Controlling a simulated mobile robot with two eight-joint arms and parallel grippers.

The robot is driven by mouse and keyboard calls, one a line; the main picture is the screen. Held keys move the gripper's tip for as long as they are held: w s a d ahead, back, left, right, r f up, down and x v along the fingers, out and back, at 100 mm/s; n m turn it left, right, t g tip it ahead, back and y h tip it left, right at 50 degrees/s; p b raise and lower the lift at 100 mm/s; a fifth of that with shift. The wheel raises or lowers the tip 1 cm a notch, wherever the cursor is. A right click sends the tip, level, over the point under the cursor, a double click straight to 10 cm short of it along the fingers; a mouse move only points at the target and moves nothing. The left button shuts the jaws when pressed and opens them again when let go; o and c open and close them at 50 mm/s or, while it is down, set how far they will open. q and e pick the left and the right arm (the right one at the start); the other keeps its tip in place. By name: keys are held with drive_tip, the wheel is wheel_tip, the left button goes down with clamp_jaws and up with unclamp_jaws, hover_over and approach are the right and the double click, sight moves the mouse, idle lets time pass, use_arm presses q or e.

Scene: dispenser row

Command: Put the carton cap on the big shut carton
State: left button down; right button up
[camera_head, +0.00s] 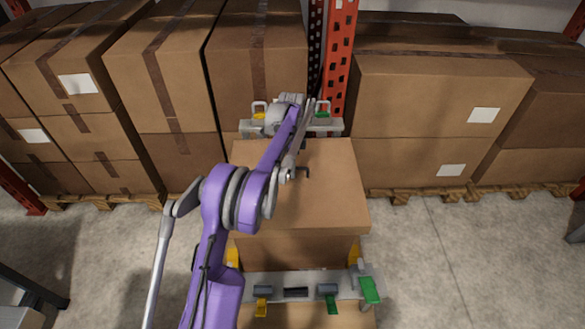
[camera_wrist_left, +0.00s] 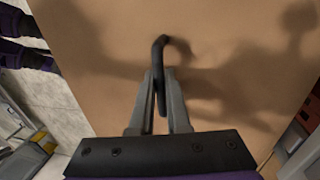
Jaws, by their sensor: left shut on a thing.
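The carton cap (camera_head: 335,190) is a wide flat brown lid with a small dark hooked handle (camera_head: 304,171) on its top. My left gripper (camera_head: 291,174) is shut on that handle; in the left wrist view the fingers (camera_wrist_left: 160,82) close around the black hook (camera_wrist_left: 158,55) above the brown cap top (camera_wrist_left: 110,35). The big carton (camera_head: 295,249) shows as a darker brown front wall below the cap's front edge. The cap lies over it and hides its top; I cannot tell whether they touch. My right gripper is not in view.
A grey bar (camera_head: 345,283) with yellow and green clamps crosses in front of the carton, and a similar bar (camera_head: 333,127) stands behind. Stacked boxes (camera_head: 430,95) on pallets and an orange rack post (camera_head: 340,60) are behind. Concrete floor (camera_head: 440,250) is clear at right.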

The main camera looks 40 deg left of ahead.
use_arm(q)
drive_tip(key=c, duration=0.8)
unclamp_jaws()
drive_tip(key=r, duration=0.3)
drive_tip(key=w+a+r+p, duration=0.1)
drive_tip(key=r, duration=0.6)
drive_tip(key=shift+w+a+r, duration=0.2)
drive_tip(key=shift+w+r, duration=0.1)
drive_tip(key=shift+r, duration=0.05)
